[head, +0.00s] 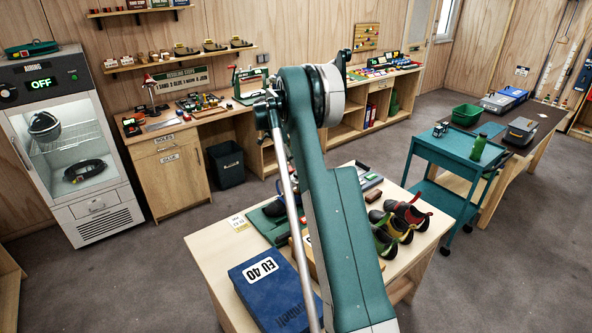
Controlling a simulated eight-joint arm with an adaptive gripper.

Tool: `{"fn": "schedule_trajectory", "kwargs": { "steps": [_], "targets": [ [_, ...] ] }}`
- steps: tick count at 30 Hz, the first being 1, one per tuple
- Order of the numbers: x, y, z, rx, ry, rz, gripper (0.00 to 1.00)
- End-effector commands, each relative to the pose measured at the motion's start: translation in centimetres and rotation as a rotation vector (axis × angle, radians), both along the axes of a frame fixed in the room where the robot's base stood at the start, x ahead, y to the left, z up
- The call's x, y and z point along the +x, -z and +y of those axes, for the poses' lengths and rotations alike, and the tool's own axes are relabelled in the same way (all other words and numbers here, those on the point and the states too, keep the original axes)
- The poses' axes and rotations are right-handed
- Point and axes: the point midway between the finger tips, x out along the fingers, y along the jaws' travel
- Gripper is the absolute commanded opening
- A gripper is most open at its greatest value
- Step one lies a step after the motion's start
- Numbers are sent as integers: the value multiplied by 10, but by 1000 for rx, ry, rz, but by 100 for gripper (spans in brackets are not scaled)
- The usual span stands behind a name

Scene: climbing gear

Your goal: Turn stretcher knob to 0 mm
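I cannot make out a stretcher knob or its millimetre scale. A green device with an upright frame (238,82) stands on the back bench, too small to identify. On the near table (214,254), a green item (262,224) lies partly behind my arm, with a small white card (238,222) beside it. I cannot tell whether either device is the stretcher. My green arm rises through the middle of the view and covers part of the near table. My gripper does not show.
The near table holds a blue box marked EU 40 (258,292) and several climbing shoes (408,214). A teal cart (447,156) stands to its right. A glass-fronted cabinet reading OFF (60,130) is at left. A dark bin (227,165) stands under the bench. Carpet between is clear.

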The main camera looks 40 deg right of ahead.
Motion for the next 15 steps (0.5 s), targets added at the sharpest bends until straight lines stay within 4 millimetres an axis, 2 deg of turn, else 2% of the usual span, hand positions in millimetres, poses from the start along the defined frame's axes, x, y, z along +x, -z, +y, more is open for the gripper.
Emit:
{"fn": "schedule_trajectory", "kwargs": {
  "steps": [15],
  "targets": [
    [0,4,-1,-1,14,0,35]
  ]
}}
